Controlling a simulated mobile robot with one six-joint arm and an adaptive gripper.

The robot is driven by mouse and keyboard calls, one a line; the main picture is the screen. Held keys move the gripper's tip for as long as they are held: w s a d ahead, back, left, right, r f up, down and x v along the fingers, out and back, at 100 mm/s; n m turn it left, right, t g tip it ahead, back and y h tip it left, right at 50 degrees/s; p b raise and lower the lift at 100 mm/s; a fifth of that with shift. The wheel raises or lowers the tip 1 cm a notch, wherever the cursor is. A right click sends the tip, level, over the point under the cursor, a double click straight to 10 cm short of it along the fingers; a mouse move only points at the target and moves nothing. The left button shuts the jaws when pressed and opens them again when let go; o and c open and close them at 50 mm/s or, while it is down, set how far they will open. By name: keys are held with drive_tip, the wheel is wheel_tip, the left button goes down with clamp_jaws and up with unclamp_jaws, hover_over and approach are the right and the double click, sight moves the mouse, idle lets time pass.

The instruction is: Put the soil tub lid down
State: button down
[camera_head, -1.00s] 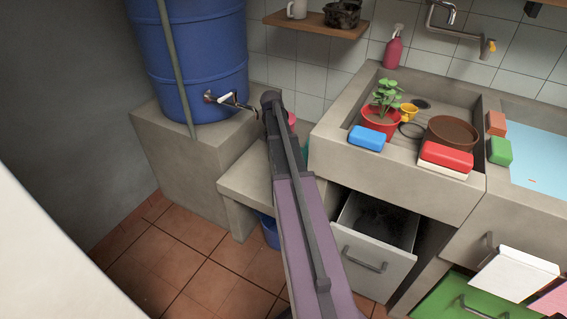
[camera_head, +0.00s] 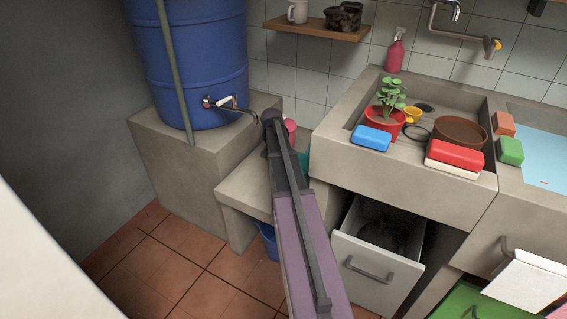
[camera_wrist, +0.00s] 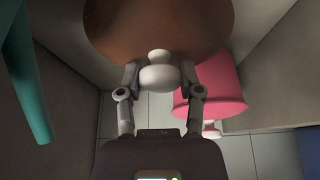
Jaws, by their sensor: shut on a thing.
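In the wrist view a round brown lid (camera_wrist: 158,20) with a pale knob (camera_wrist: 158,77) fills the top middle. My gripper (camera_wrist: 158,84) is shut on the knob, one finger on each side. The lid is held between grey concrete surfaces, above a tiled surface; its height cannot be told. In the head view my arm hides the gripper and the lid. No soil tub can be made out for certain.
A pink round object (camera_wrist: 215,95) is right of the gripper and a teal one (camera_wrist: 25,75) left. A low concrete ledge (camera_head: 240,190) adjoins the blue barrel's base (camera_head: 170,165). An open drawer (camera_head: 375,262) juts out below the sink counter.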

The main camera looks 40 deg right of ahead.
drive_tip(key=shift+f, duration=0.5)
drive_tip(key=shift+b, duration=0.3)
drive_tip(key=shift+f+b, duration=1.85)
drive_tip(key=shift+f, duration=0.05)
drive_tip(key=shift+f, duration=0.1)
drive_tip(key=shift+c, duration=1.3)
unclamp_jaws()
drive_tip(key=p+v, duration=1.1)
drive_tip(key=v, duration=0.1)
